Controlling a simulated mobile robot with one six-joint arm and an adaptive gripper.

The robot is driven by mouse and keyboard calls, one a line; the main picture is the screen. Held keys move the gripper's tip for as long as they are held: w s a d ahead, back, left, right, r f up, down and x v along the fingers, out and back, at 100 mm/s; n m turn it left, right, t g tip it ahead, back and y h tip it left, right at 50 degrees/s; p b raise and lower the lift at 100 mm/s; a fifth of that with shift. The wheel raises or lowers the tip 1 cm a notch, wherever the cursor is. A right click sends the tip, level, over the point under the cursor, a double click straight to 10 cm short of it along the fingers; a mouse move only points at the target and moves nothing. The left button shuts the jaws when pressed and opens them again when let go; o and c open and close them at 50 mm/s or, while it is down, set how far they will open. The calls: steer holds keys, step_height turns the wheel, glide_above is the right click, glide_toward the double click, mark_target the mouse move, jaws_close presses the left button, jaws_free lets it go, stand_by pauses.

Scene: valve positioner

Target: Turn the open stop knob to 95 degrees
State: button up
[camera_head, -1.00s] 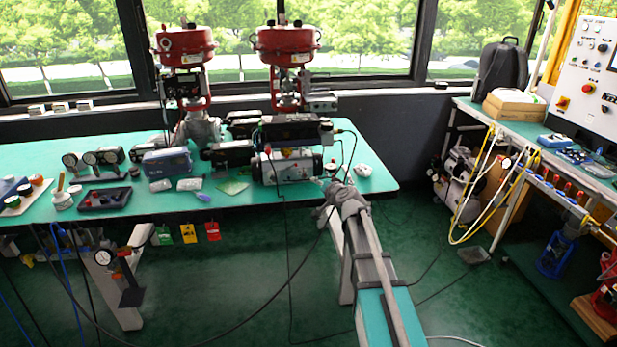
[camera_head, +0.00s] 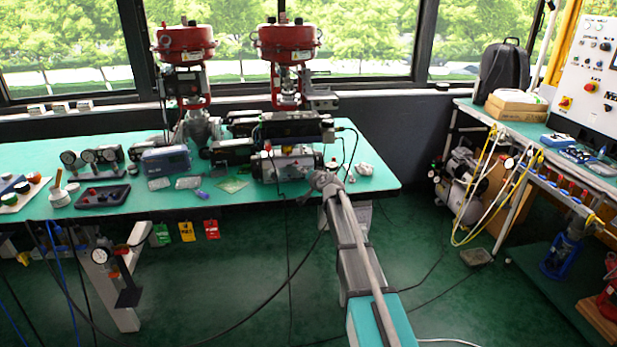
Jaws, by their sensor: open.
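The valve positioner assembly, a silver cylinder (camera_head: 292,166) below a long black housing (camera_head: 290,129), sits at the right end of the green bench. A small red part (camera_head: 268,147) shows on top of the cylinder's left side. I cannot tell which part is the open stop knob; it is too small or hidden. My gripper (camera_head: 332,172) is at the bench's front edge, just right of the cylinder's right end. It is small and partly merged with the parts behind it; it is open, and I see nothing held. I cannot tell whether it touches the assembly.
Gauges (camera_head: 88,160), a blue box (camera_head: 166,160) and a black tray (camera_head: 102,197) stand on the bench (camera_head: 240,203) to the left. A black cable hangs before the bench. A second bench with a control panel (camera_head: 590,85) stands right.

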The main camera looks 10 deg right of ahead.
steer(key=shift+w+a+f, duration=0.2)
steer(key=shift+w, duration=0.4)
